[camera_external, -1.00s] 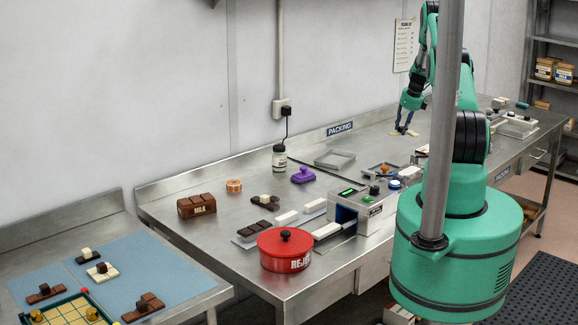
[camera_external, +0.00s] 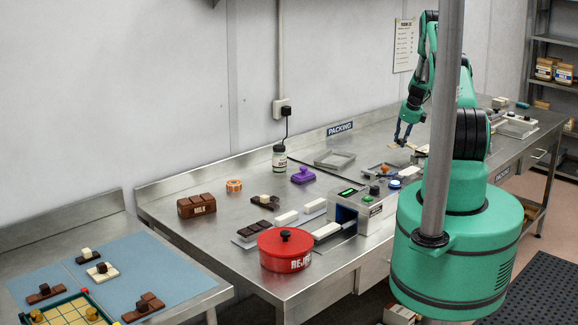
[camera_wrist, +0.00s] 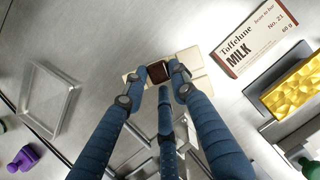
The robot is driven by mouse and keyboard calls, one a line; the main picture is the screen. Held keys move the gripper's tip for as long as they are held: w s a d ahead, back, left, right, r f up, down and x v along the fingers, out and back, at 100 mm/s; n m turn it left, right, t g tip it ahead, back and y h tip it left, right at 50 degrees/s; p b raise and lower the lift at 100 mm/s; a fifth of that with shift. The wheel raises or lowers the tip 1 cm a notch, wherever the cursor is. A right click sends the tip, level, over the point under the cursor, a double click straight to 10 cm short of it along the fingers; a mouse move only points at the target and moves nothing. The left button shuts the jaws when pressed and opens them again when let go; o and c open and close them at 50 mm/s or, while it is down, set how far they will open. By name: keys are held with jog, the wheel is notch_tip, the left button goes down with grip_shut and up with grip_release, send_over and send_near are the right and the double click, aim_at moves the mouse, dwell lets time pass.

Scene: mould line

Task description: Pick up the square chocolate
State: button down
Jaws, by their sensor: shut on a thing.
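The square chocolate (camera_wrist: 157,72) is a small dark brown piece. In the wrist view it sits between the blue fingertips of my gripper (camera_wrist: 157,82), which is shut on it. A pale cream bar (camera_wrist: 201,67) shows behind and around the fingertips. I cannot tell whether the chocolate still touches this bar or is held above it. In the external view my gripper (camera_external: 402,139) is small and low over the far part of the steel table (camera_external: 225,235), and the chocolate cannot be made out there.
In the wrist view, a Toffelune milk wrapper (camera_wrist: 262,42) and a gold-foil block (camera_wrist: 292,88) lie right, and a clear tray (camera_wrist: 50,98) lies left. A purple stamp (camera_external: 303,175) and the red reject pot (camera_external: 284,250) stand nearer on the table.

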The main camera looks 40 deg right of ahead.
jog(key=shift+f+p, duration=0.35)
jog(key=shift+f, duration=1.75)
jog(key=c, duration=1.4)
grip_release()
jog(key=shift+f, duration=0.1)
jog(key=b+v, duration=0.1)
jog(key=v, duration=1.1)
